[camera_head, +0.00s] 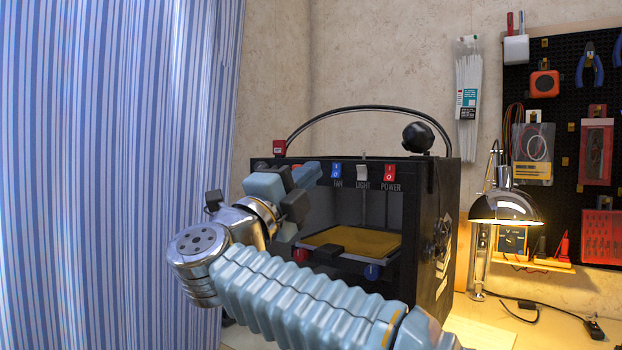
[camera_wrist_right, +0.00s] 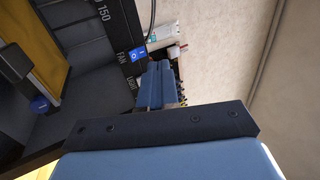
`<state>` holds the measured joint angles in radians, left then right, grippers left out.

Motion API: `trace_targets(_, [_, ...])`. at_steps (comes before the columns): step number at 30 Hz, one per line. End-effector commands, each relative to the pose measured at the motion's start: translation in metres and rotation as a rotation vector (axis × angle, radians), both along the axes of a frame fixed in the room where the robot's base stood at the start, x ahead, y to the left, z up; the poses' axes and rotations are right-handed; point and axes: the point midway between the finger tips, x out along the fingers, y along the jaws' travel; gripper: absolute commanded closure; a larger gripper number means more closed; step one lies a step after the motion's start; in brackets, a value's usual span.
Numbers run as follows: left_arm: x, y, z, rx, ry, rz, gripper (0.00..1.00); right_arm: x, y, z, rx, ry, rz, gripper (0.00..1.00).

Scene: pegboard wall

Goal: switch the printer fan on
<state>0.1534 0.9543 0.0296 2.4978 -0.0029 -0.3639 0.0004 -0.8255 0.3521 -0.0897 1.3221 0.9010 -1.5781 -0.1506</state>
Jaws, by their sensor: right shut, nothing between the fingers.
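The black printer (camera_head: 448,210) stands in the middle, with a row of switches along its top front edge. The blue fan switch (camera_head: 336,171) is above the label FAN; it also shows in the right wrist view (camera_wrist_right: 137,54). I cannot tell which way it is tipped. My right gripper (camera_head: 307,176) is shut and empty, just left of the fan switch in the head view. In the right wrist view its blue fingers (camera_wrist_right: 158,80) lie beside the switch, seemingly apart from it. My left gripper is not in view.
A grey-white light switch (camera_head: 362,173) and a red power switch (camera_head: 389,172) sit right of the fan switch. A lit lamp (camera_head: 505,207) stands right of the printer, before a pegboard (camera_head: 562,110) with tools. A striped curtain (camera_head: 110,150) hangs at left.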

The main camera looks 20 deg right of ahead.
Motion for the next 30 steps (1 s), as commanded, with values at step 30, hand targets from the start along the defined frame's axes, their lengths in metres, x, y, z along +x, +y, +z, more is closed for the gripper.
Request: trace_targets(30, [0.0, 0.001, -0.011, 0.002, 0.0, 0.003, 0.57, -0.049, 0.063, -0.001, -0.001, -0.001, 0.002, 1.0])
